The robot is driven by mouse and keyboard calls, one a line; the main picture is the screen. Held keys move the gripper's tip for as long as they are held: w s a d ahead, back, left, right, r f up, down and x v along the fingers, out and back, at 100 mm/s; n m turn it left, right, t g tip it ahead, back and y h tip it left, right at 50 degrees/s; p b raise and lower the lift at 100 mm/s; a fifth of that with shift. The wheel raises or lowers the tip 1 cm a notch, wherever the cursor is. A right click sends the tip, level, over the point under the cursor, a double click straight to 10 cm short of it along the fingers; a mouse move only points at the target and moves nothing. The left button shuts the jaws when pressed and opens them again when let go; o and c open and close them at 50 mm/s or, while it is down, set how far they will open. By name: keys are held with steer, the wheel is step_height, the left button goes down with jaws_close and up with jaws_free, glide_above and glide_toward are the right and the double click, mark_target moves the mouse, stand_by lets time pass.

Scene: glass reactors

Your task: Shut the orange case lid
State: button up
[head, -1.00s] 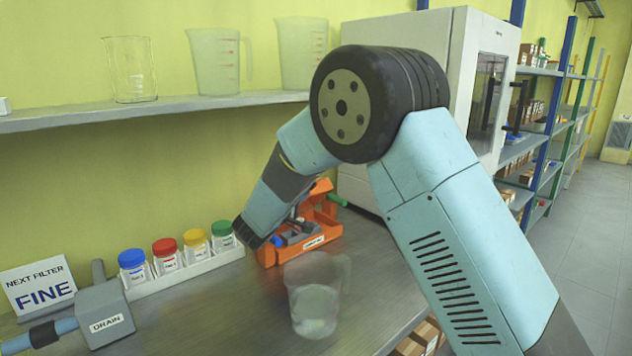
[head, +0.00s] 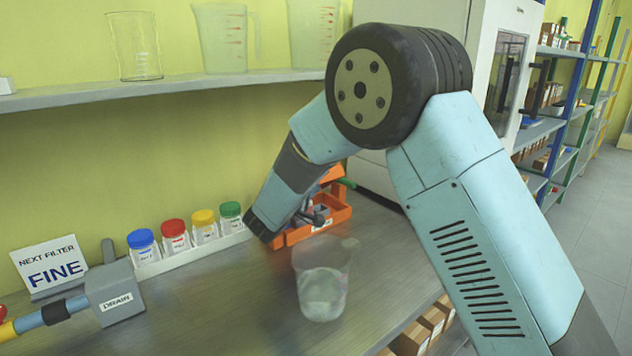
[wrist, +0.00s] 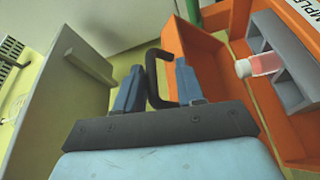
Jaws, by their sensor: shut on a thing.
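The orange case (head: 333,218) stands open on the bench against the wall, partly hidden by my arm. In the wrist view its orange panel (wrist: 196,55) rises beside my fingers. To its right is a grey insert (wrist: 285,60) holding a small vial (wrist: 262,64) with a white cap and pink contents. My gripper (wrist: 160,78) is shut on a black bent handle (wrist: 152,62), which passes between its two blue fingers. Where the handle joins the case is hidden. In the head view my wrist covers the case's left side, and the fingers are hard to make out.
A clear beaker (head: 322,285) stands in front of the case. A white cabinet (head: 375,180) is behind.

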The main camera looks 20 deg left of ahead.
steer(key=shift+o, duration=1.2)
steer(key=shift+s+a, duration=0.15)
steer(key=shift+a, duration=0.05)
steer(key=shift+r, duration=0.1)
steer(key=s+d+r, duration=0.8)
steer(key=s+r, duration=0.3)
steer(key=r, duration=0.1)
steer(key=shift+s+r, duration=0.15)
steer(key=shift+r, duration=0.2)
steer(key=shift+d, duration=0.1)
